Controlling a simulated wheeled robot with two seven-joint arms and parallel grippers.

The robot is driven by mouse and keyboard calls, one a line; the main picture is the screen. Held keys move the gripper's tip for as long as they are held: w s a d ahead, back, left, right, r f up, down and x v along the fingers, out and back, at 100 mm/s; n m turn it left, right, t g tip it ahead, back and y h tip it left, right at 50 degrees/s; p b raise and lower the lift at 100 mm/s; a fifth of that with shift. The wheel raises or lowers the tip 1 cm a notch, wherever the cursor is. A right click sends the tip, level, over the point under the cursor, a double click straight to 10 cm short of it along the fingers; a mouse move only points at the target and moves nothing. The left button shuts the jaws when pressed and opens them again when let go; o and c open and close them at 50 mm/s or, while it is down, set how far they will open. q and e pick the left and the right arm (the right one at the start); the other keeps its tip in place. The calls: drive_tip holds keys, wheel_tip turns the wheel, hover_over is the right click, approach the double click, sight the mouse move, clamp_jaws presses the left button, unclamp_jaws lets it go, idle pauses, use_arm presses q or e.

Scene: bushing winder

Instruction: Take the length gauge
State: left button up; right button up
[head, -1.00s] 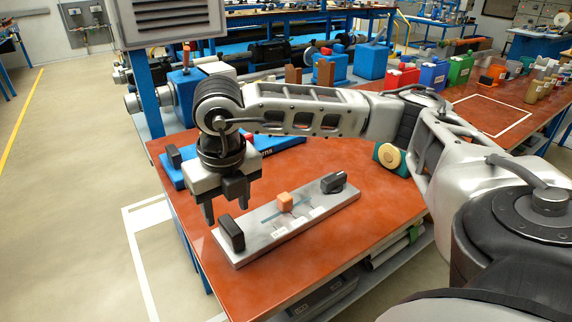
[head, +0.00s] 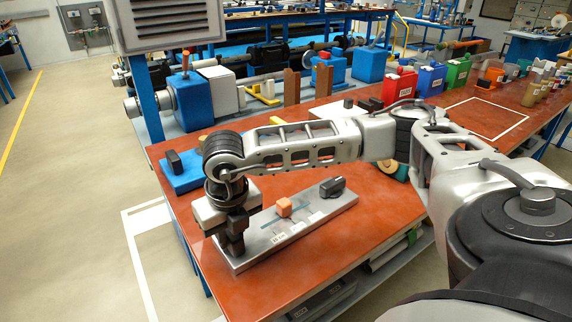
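The length gauge (head: 298,223) is a long light-grey metal plate lying on the red-brown table (head: 330,255). It has an orange block (head: 284,206) near its middle and a black handle (head: 333,187) at its far right end. My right gripper (head: 234,242) is down at the gauge's near left end, where the other black handle is mostly hidden. Its dark fingers look drawn close together around that handle. The gauge lies flat on the table. My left gripper is not in view.
A blue block base (head: 183,180) with a black knob sits behind my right wrist. Blue machine parts (head: 190,105) and red, blue and green bins (head: 430,79) stand at the back. The table's left edge is close to the gauge.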

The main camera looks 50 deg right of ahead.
clamp_jaws()
drive_tip(key=shift+r, duration=0.15)
